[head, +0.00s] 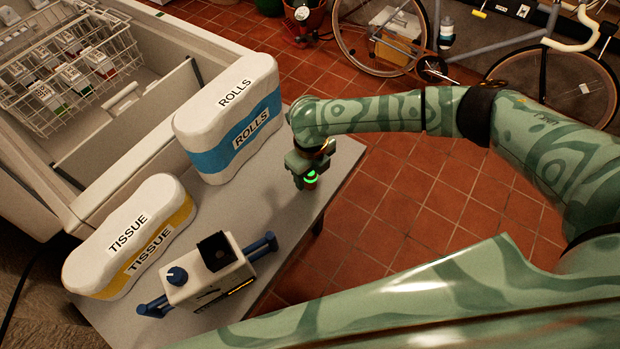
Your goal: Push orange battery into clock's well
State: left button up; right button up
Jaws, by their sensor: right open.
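The clock (207,283) appears to be the pale boxy device with a blue knob and blue handles at the front of the grey table. A black square fitting, possibly its well (216,251), sits on its top. My right gripper (310,184) is open and points down over the table's right edge, to the upper right of the clock and apart from it. A green ring glows near its tips. I cannot make out an orange battery; small reddish spots at the gripper are too small to identify. My left gripper is not in view.
The grey table (300,226) holds a blue-and-white ROLLS pack (228,118) at the back and a yellow-and-white TISSUE pack (131,237) left of the clock. An open chest with a wire basket (70,75) stands at left. Bare tabletop lies between clock and gripper.

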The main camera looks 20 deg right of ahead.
notch_tip(320, 180, down, 3)
jog(key=shift+r, duration=0.3)
jog(key=c, duration=1.1)
notch_tip(320, 180, up, 10)
jog(key=p, duration=0.3)
jog(key=shift+o, duration=0.9)
